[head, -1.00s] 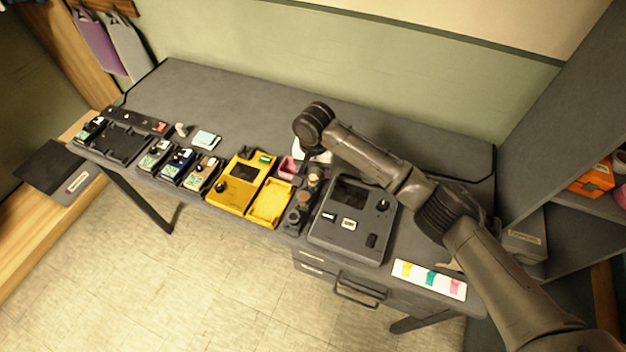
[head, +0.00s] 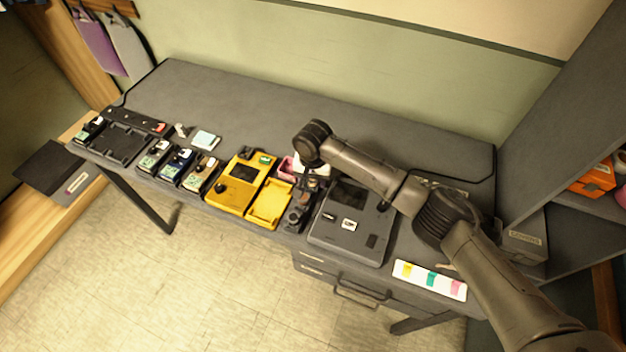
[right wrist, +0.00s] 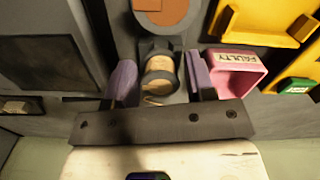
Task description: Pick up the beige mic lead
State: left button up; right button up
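The beige mic lead (right wrist: 158,84) shows in the right wrist view as a small round beige piece in a dark holder, between my two purple-grey fingertips. My right gripper (right wrist: 160,82) is open, with one finger on each side of the lead and narrow gaps visible. I cannot tell how far above the lead the fingertips are. In the head view my right gripper (head: 310,184) hangs over the dark rack (head: 294,217) between the yellow tray and the grey tester, and hides the lead. My left gripper is not in view.
A brown-topped piece (right wrist: 166,10) stands close by in the same rack. The pink FAULTY bin (right wrist: 238,76) is beside my finger. The yellow tray (head: 268,207) and the grey tester (head: 335,235) flank the rack. The back of the table (head: 250,105) is clear.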

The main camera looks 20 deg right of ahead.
jog(key=c, duration=0.7)
jog(key=shift+r, duration=0.1)
jog(key=shift+r, duration=0.6)
jog(key=r, duration=0.1)
jog(key=d+r, duration=0.1)
jog(key=r, duration=0.1)
jog(key=shift+r, duration=0.15)
jog(key=s+d+r, duration=0.1)
jog(key=d+r, duration=0.1)
jog(key=d, duration=0.1)
jog(key=d+r, duration=0.2)
jog(key=d, duration=0.2)
jog(key=s+d+r, duration=0.1)
jog(key=d+r, duration=0.1)
jog(key=d, duration=0.1)
jog(key=shift+s+d+r+p, duration=0.15)
jog(key=shift+s+d+p, duration=0.05)
jog(key=shift+s+p, duration=0.1)
